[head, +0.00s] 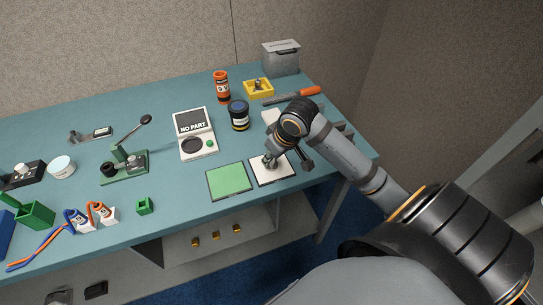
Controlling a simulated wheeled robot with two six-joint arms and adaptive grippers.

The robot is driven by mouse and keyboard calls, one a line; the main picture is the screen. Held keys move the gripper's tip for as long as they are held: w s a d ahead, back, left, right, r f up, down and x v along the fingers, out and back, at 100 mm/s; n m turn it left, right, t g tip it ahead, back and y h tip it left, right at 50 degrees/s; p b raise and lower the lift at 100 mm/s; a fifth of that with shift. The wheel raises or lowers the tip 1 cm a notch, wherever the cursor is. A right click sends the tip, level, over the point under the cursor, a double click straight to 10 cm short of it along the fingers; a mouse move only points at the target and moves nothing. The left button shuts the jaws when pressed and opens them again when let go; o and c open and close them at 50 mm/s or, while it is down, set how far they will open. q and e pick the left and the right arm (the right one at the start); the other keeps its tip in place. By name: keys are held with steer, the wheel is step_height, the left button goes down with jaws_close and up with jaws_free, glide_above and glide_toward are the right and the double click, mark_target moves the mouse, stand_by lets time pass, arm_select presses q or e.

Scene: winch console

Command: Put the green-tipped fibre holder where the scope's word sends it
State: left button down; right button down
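The scope (195,134) stands mid-table, and its screen reads "NO PART". Its round dark plate looks empty. My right gripper (271,162) reaches down over the white pad (277,176). Its fingers are small and dark, and I cannot tell whether they are shut on something. No green-tipped fibre holder can be made out clearly; it may be hidden by the gripper. The green pad (229,181) beside the white one is bare. Two white holders with a blue cord (79,221) and an orange cord (103,215) stand at the front left. My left gripper is not in view.
A small green block (145,206), a green box (37,215) and a green stand (124,168) are at left. Behind are a dark jar (239,116), an orange canister (221,87), a yellow tray (247,93), a grey bin (281,59) and an orange-handled tool (304,92).

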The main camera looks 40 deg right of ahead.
steer(key=shift+f, duration=0.1)
steer(key=c, duration=1.2)
jaws_free()
steer(key=shift+o, duration=0.2)
steer(key=p+v, duration=1.1)
steer(key=v, duration=0.1)
